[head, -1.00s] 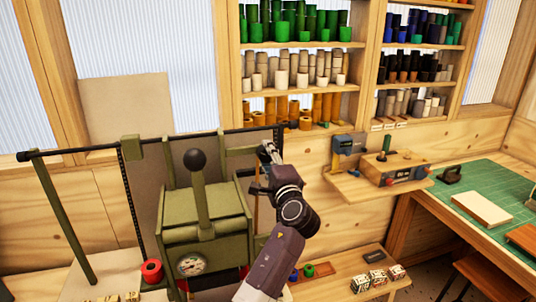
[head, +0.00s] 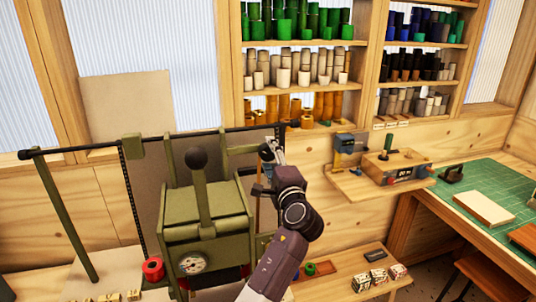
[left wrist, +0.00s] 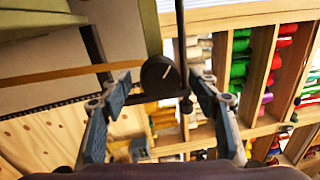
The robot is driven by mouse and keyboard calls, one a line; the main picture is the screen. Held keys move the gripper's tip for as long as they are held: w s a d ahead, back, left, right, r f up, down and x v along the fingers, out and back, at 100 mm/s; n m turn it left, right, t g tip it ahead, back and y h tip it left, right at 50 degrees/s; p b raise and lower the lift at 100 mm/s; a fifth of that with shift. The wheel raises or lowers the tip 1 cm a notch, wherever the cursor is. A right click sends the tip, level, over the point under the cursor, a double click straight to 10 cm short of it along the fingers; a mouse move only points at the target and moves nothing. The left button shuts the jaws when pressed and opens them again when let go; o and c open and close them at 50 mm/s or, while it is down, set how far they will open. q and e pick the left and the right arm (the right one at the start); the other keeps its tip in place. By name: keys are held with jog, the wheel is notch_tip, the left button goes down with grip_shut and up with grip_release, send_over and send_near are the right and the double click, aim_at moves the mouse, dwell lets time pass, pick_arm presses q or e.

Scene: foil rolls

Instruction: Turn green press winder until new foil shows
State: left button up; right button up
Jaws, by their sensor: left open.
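The olive-green press (head: 207,220) stands at the lower left of the head view, with a black-ball lever on its front and a round gauge below. My left gripper (head: 272,152) is at the press's upper right side. In the left wrist view a dark round knob (left wrist: 159,77) with a white mark, apparently the winder, sits between the open fingers of my left gripper (left wrist: 155,100). I cannot tell whether either finger touches it. A gold foil band (left wrist: 70,75) runs left from the knob. My right gripper is not in view.
A red roll (head: 153,269) sits left of the press. A low wooden bench (head: 335,284) holds small rolls and blocks. A shelf rack (head: 367,60) of coloured rolls stands behind. A green-matted table (head: 490,190) is at the right.

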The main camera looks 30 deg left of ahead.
pick_arm(q)
jog(key=r+v, duration=0.1)
jog(key=v, duration=0.9)
jog(key=shift+s+f, duration=0.3)
jog(key=shift+f, duration=0.2)
